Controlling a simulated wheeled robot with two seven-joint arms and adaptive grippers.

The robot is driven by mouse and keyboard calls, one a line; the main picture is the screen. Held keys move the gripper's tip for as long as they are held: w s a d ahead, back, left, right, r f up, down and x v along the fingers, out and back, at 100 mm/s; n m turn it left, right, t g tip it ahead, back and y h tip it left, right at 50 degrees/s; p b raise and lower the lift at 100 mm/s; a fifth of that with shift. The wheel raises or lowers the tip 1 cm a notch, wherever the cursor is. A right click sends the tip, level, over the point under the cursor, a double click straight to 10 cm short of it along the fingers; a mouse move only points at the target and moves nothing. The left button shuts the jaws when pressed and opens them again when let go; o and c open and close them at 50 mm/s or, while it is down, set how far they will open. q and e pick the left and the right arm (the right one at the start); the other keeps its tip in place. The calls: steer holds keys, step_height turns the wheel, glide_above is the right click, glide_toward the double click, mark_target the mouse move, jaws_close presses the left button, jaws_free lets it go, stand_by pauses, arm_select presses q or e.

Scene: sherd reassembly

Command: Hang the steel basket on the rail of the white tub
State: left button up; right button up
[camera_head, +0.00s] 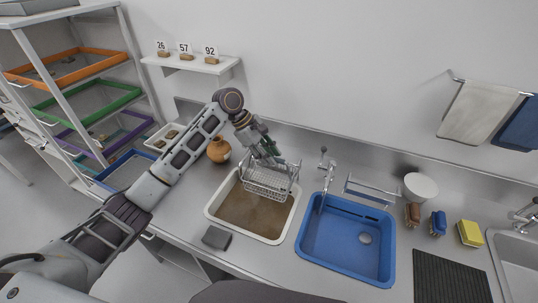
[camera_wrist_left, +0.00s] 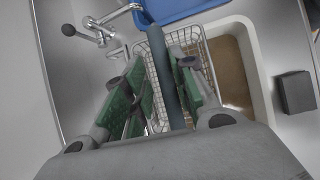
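The steel basket (camera_head: 268,184) is a wire-mesh basket over the back part of the white tub (camera_head: 211,207), which holds brown water. I cannot tell whether its edge touches the tub's rim. My left gripper (camera_head: 267,154) is above the basket at its back side. In the left wrist view its green-padded fingers (camera_wrist_left: 168,82) lie on both sides of a dark grey bar, which looks like the handle of the basket (camera_wrist_left: 208,62). The tub's rim (camera_wrist_left: 252,60) shows beside the basket there. The tub's rail is hidden or not distinguishable. My right gripper is out of view.
A blue basin (camera_head: 308,255) with a tap (camera_head: 323,170) stands right of the tub. An orange-brown pot (camera_head: 218,150) stands left of the gripper, close to my arm. A dark grey block (camera_head: 216,238) lies at the tub's front left. Sponges and brushes stand farther right.

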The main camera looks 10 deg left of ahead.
arm_select(q)
steer(key=shift+o, duration=0.7)
steer(key=v, duration=1.2)
steer(key=shift+s+f, duration=0.1)
